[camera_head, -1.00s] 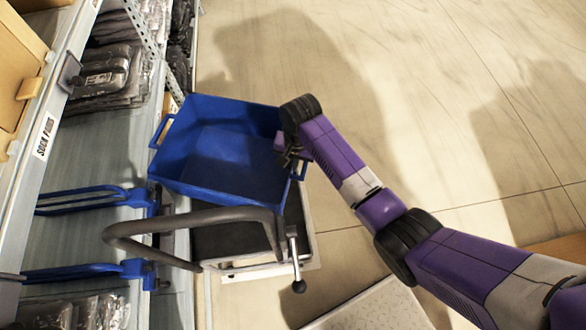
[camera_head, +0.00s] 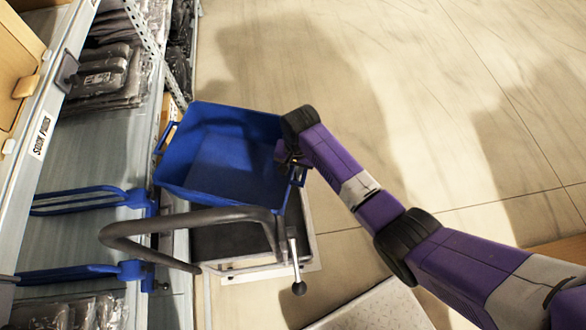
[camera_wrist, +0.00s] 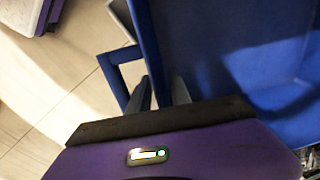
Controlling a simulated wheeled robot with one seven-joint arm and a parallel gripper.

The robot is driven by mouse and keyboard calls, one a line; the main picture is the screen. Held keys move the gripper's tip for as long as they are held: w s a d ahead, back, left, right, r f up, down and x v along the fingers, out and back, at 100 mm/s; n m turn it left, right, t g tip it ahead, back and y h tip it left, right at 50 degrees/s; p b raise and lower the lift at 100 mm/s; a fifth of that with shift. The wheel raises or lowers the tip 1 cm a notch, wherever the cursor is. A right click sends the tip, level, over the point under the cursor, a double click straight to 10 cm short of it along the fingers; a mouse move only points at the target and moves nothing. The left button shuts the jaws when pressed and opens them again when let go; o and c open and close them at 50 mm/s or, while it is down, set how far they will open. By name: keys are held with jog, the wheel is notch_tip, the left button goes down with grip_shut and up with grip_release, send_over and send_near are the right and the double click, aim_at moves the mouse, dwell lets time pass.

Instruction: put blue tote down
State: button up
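The blue tote (camera_head: 235,118) is empty and sits over the far part of a cart in the head view. It looks roughly level, with its open top facing up. My gripper (camera_head: 291,158) is at the tote's right side, by a blue handle. In the wrist view, the fingers of my gripper (camera_wrist: 160,92) lie on both sides of the tote's wall (camera_wrist: 165,40), next to the handle (camera_wrist: 112,75). The cart (camera_head: 230,240) has a dark deck and a curved grey push bar. I cannot tell whether the tote's bottom touches the deck.
A shelf rack (camera_head: 95,245) runs along the left with dark folded garments (camera_head: 105,80), a cardboard box (camera_head: 28,60) and blue prongs (camera_head: 85,200). The floor (camera_head: 420,100) to the right is clear.

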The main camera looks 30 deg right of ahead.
jog(key=shift+r, duration=0.1)
notch_tip(320, 180, up, 12)
jog(key=p, duration=0.2)
jog(key=shift+s+d, duration=0.25)
jog(key=shift+d, duration=0.1)
dwell(0.3)
